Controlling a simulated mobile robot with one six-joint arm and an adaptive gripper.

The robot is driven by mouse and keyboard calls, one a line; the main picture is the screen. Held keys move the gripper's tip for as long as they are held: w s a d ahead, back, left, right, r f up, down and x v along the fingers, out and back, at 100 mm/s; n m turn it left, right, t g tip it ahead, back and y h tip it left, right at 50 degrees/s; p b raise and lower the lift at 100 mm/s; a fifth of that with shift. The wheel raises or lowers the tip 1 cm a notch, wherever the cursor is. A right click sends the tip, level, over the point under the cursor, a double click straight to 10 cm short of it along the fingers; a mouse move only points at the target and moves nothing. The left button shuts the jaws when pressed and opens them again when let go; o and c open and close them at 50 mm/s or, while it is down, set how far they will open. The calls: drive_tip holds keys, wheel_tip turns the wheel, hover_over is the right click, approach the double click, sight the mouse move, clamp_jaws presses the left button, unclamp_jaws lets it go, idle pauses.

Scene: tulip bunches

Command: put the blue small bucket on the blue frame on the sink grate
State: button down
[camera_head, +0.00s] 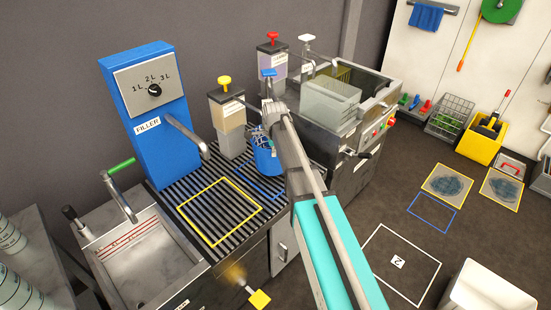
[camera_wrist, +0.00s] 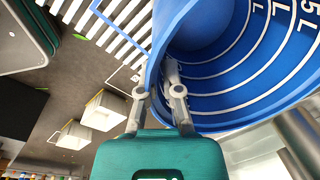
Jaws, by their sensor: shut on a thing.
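The blue small bucket (camera_head: 266,160) is over the right part of the sink grate (camera_head: 188,203), near the dispensers. In the wrist view the bucket (camera_wrist: 215,85) fills the upper right, with white volume rings inside. My gripper (camera_head: 262,136) is shut on its rim; the two fingers (camera_wrist: 165,88) pinch the wall. The blue frame (camera_head: 262,193) is a thin outline on the grate, right of the yellow frame (camera_head: 183,215) and partly hidden by the bucket and my arm. A blue line also shows on the slats in the wrist view (camera_wrist: 122,34). Contact between bucket and grate cannot be told.
The blue filler (camera_head: 150,115) with its spout (camera_head: 187,135) stands left of the bucket. The sink basin (camera_head: 145,262) lies at the left.

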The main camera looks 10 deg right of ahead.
drive_tip(key=shift+f+b, duration=1.05)
drive_tip(key=shift+f, duration=0.45)
drive_tip(key=c, duration=0.8)
unclamp_jaws()
wheel_tip(320, 180, up, 12)
drive_tip(key=s+p, duration=0.1)
drive_tip(key=p, duration=1.1)
drive_tip(key=shift+s, duration=0.3)
drive_tip(key=shift+s, duration=0.1)
